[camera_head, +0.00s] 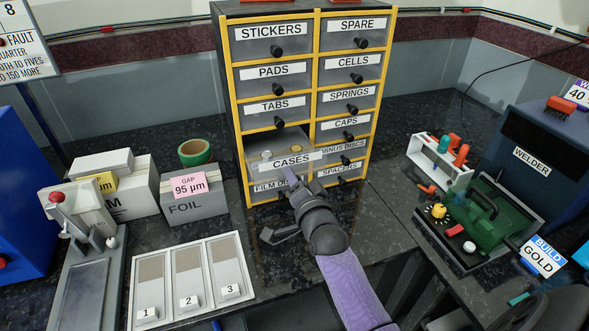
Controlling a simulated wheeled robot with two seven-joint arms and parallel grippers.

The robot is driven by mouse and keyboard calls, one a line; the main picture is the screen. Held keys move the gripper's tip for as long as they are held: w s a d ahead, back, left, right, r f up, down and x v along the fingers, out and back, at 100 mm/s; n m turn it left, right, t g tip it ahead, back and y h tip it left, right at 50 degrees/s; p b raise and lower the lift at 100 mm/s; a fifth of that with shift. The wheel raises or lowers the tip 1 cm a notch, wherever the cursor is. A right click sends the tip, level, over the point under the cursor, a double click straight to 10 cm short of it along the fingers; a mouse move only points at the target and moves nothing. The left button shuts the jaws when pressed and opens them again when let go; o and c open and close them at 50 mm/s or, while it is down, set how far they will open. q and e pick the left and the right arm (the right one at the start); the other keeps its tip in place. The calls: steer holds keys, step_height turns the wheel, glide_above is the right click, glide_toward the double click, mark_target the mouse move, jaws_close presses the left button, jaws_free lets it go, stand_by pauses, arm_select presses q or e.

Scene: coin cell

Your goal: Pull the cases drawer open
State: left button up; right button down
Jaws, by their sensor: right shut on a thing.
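The cases drawer (311,156) is in the left column of the yellow-framed cabinet. It stands out from the cabinet front, and some small round pieces show inside its open top. My right gripper (291,184) is at the front of this drawer, just below the CASES label, with its purple arm coming up from the bottom. It is shut on the drawer's knob, which the fingers hide. The drawer and gripper partly cover the film drawer label below. My left gripper is not in view.
The other cabinet drawers, such as TABS (273,107), look shut. A tray with three numbered slots (237,247), a foil box (208,203) and a lever press (82,221) stand left. A green fixture (497,218) and welder (535,150) stand right.

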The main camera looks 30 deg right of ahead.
steer(key=shift+v, duration=0.8)
steer(key=shift+c, duration=2.3)
jaws_free()
arm_select(q)
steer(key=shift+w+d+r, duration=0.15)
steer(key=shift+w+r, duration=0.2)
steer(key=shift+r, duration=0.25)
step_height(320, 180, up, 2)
steer(key=p, duration=0.3)
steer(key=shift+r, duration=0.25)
arm_select(e)
steer(key=v, duration=1)
